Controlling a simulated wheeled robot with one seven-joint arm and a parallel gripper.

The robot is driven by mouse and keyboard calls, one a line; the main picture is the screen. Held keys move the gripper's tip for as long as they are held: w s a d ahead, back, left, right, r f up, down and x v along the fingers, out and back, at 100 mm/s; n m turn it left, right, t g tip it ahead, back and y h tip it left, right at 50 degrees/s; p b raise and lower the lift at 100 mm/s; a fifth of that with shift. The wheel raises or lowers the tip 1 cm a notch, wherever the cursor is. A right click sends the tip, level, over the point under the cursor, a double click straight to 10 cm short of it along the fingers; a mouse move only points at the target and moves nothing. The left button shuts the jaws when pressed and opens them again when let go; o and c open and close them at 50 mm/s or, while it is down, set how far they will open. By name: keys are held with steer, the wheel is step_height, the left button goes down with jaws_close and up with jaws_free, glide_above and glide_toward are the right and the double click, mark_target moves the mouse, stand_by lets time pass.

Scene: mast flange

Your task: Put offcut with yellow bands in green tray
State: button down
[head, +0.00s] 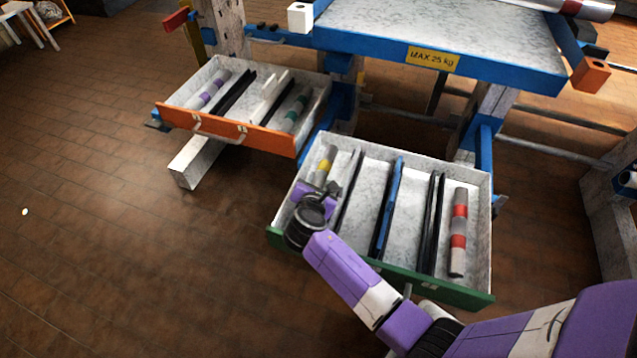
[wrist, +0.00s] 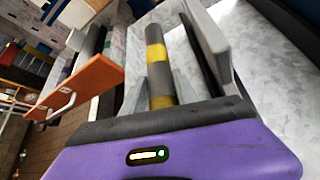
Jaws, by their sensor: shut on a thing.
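The offcut with yellow bands (head: 325,163) is a grey rod in the leftmost compartment of the green tray (head: 376,272), a pale drawer with a green front. In the wrist view the offcut (wrist: 158,58) shows two yellow bands. My gripper (head: 322,187) reaches in over the tray's left front corner. In the wrist view my gripper (wrist: 160,88) has a grey finger on each side of the offcut and is shut on it. The near end of the offcut is hidden by my gripper. I cannot tell whether the offcut touches the tray floor.
Black and blue dividers (head: 388,205) split the green tray. A rod with red bands (head: 459,232) lies in its right compartment. An orange-fronted tray (head: 226,132) at upper left holds rods with purple (head: 212,90) and green bands (head: 296,108). A blue-edged bench (head: 440,68) stands behind.

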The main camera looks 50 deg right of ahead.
steer(key=shift+f, duration=0.4)
steer(key=shift+f, duration=0.15)
steer(key=c, duration=0.9)
jaws_free()
steer(key=shift+c, duration=0.2)
